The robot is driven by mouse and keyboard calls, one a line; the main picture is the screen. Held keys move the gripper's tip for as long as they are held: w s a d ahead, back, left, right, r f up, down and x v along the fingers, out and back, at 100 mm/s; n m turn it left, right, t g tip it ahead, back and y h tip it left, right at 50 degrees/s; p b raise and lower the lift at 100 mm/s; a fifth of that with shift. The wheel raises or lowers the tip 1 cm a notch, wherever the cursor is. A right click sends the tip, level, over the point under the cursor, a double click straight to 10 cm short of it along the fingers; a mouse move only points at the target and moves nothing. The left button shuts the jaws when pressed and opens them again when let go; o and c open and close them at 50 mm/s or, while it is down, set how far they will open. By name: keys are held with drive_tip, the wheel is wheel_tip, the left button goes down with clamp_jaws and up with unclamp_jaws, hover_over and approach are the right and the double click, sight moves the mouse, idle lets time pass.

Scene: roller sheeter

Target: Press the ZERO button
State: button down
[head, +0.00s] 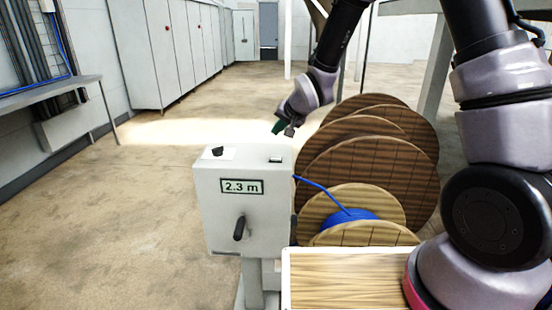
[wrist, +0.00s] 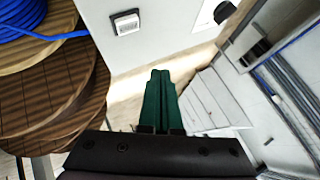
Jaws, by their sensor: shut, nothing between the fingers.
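A pale grey machine box (head: 243,205) stands at the centre of the head view, its display (head: 241,186) reading 2.3 m. On its top face, at the right, is a small white button in a dark frame (head: 275,159); the button also shows at the top left of the wrist view (wrist: 126,23). I cannot read any ZERO label. My gripper (head: 278,127) is above and behind the box's top, apart from the button. In the wrist view its green fingers (wrist: 160,76) are shut together and empty, with the button ahead and to their left.
A black knob (head: 218,151) on a white plate sits left of the button. A black crank handle (head: 239,229) is on the box's front. Large wooden reels (head: 370,170) and a blue cable coil (head: 348,217) stand to the right. The floor left of the box is clear.

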sight(277, 159)
drive_tip(key=shift+f, duration=3.3)
drive_tip(key=shift+f, duration=0.35)
drive_tip(key=shift+f, duration=0.5)
drive_tip(key=shift+r, duration=0.85)
drive_tip(key=shift+r, duration=2.55)
